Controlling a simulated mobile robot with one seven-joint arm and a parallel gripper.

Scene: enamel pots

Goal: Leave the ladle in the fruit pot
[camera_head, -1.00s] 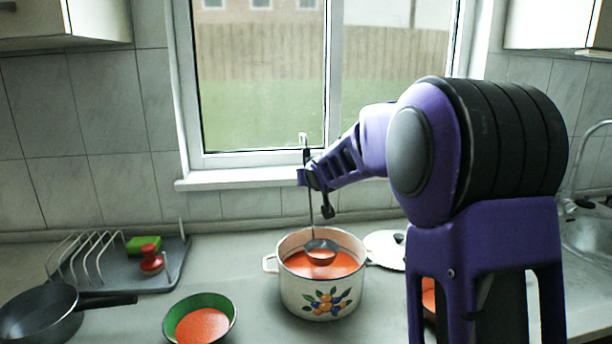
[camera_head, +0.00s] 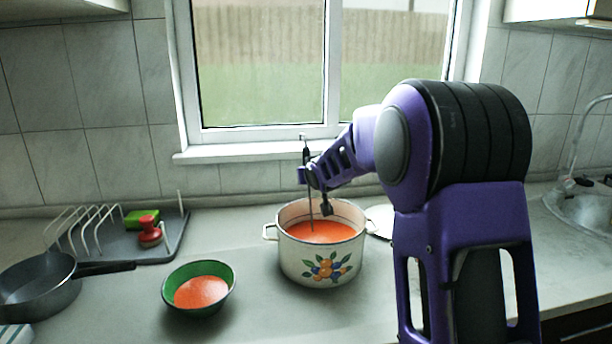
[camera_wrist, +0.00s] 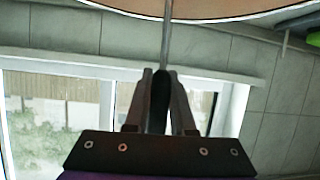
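The fruit pot (camera_head: 318,268), cream enamel with painted fruit on its front, stands on the worktop below the window and holds orange soup. The ladle (camera_head: 311,212) is upright over it, with its thin shaft running down into the soup. Its bowl is hidden, apparently under the surface. My gripper (camera_head: 307,177) is above the pot's back rim, shut on the ladle's dark handle. In the wrist view my gripper (camera_wrist: 159,74) has the ladle (camera_wrist: 166,45) between its fingers, and the pot's rim (camera_wrist: 190,18) curves across the top.
A green bowl (camera_head: 228,296) of orange soup stands left of the pot. A dark pan (camera_head: 38,298) and a grey dish rack (camera_head: 125,255) with a sponge are farther left. A white lid (camera_head: 381,219) lies behind the pot on the right. The sink (camera_head: 590,215) is far right.

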